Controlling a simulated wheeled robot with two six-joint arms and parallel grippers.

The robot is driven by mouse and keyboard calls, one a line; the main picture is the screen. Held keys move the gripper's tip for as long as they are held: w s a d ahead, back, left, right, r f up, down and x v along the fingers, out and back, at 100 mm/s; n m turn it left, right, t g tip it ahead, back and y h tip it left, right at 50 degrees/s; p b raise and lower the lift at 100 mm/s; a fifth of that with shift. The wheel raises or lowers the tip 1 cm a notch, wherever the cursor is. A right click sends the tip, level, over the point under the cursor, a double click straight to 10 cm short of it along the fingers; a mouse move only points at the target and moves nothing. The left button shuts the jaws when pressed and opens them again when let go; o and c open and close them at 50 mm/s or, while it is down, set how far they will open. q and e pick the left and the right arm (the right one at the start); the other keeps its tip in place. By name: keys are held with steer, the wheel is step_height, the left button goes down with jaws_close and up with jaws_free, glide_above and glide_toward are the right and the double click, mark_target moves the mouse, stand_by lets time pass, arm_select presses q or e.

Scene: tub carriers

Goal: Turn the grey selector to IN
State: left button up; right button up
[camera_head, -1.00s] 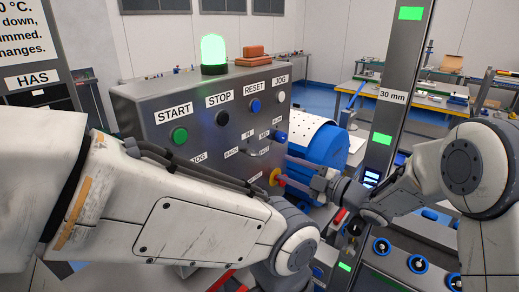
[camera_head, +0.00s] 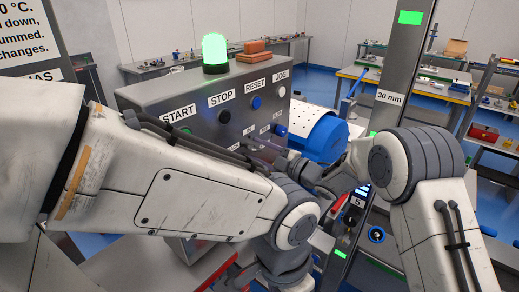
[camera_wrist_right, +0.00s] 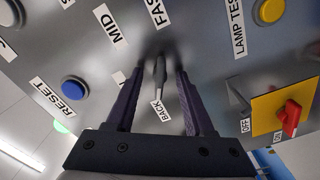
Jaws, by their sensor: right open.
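The grey selector (camera_wrist_right: 160,72) is a narrow lever on the panel, seen in the right wrist view. It stands between the two fingers of my right gripper (camera_wrist_right: 161,80), close to the BACK label (camera_wrist_right: 160,111). The fingers are open, one on each side of it; I cannot tell whether either touches it. A small label left of the lever is mostly covered by a finger, so I cannot read it. In the head view my right gripper (camera_head: 264,146) is at the panel's lower right part, where the selector is hard to make out. My left gripper is out of sight.
The control panel (camera_head: 150,95) carries a blue RESET button (camera_wrist_right: 74,89), a yellow LAMP TEST button (camera_wrist_right: 270,11) and a red switch (camera_wrist_right: 290,117) on a yellow plate. A blue drum (camera_head: 322,138) stands beside it. A grey post (camera_head: 397,70) rises near my right arm.

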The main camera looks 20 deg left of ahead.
jaws_close()
steer(key=shift+m+b, duration=0.5)
steer(key=shift+m, duration=5.4)
steer(key=shift+f, duration=0.1)
